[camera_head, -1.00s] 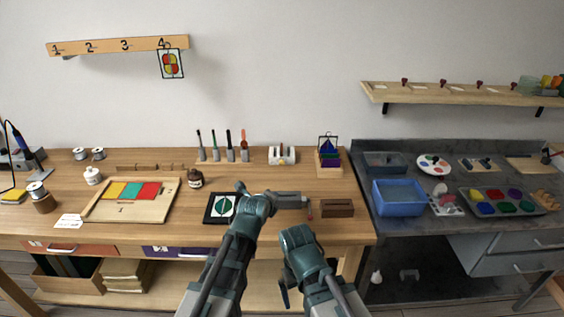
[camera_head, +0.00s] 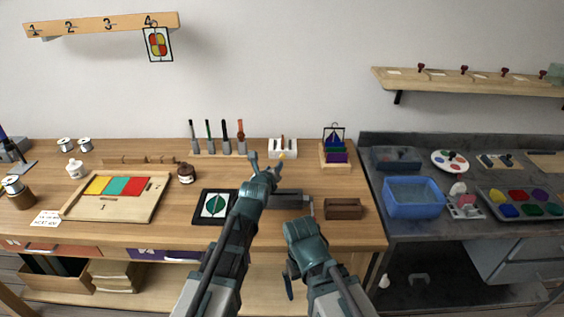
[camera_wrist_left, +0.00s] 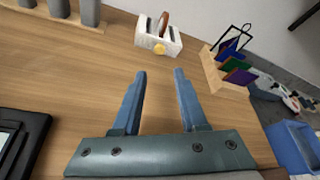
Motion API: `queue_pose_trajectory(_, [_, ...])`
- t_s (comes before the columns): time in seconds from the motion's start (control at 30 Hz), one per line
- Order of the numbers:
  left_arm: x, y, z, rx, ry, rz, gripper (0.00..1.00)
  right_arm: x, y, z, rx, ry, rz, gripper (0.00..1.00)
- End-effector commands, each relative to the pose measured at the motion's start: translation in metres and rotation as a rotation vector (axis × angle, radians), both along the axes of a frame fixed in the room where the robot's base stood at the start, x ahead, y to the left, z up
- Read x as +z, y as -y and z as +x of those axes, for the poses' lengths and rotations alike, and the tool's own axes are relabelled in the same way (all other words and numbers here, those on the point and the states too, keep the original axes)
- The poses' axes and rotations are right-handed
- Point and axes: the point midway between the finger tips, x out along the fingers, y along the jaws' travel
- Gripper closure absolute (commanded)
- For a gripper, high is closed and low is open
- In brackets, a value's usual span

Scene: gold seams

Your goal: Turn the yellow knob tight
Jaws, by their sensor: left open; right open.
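The yellow knob (camera_wrist_left: 159,49) is on the front of a small white device (camera_wrist_left: 172,36) with a reddish-brown upright part, at the back of the wooden table. In the head view the device (camera_head: 284,147) stands between the pen holders and the rack, with the knob (camera_head: 281,156) on its near side. My left gripper (camera_head: 267,160) is open and empty, pointing at the device. In the left wrist view its fingers (camera_wrist_left: 160,74) are apart, with the knob ahead between their lines, touching neither finger. My right gripper (camera_head: 291,282) is low, before the table's front edge, open and partly hidden.
Pen holders (camera_wrist_left: 60,10) stand left of the device, and a rack with coloured cards (camera_head: 334,155) stands right. A black-framed leaf picture (camera_head: 215,206), a grey bar (camera_head: 288,199) and a brown box (camera_head: 343,208) lie nearer. Bare tabletop lies before the device.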

Motion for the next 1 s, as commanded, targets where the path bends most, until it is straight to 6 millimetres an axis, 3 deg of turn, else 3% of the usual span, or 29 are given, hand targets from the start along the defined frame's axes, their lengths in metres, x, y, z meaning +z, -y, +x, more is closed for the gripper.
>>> queue_pose_trajectory(0.47, [-0.009, 0.002, 0.010, 0.000, 0.000, 0.001, 0.57, -0.009, 0.000, 0.000, 0.000, 0.000, 0.000, 0.00])
queue_pose_trajectory(0.67, [-0.019, 0.006, 0.034, 0.000, 0.000, 0.001, 0.57, -0.019, 0.000, 0.000, 0.000, 0.000, 0.000, 0.00])
queue_pose_trajectory(1.0, [-0.043, 0.018, 0.098, 0.000, 0.000, 0.001, 0.57, -0.043, 0.000, 0.000, 0.000, 0.000, 0.000, 0.00])
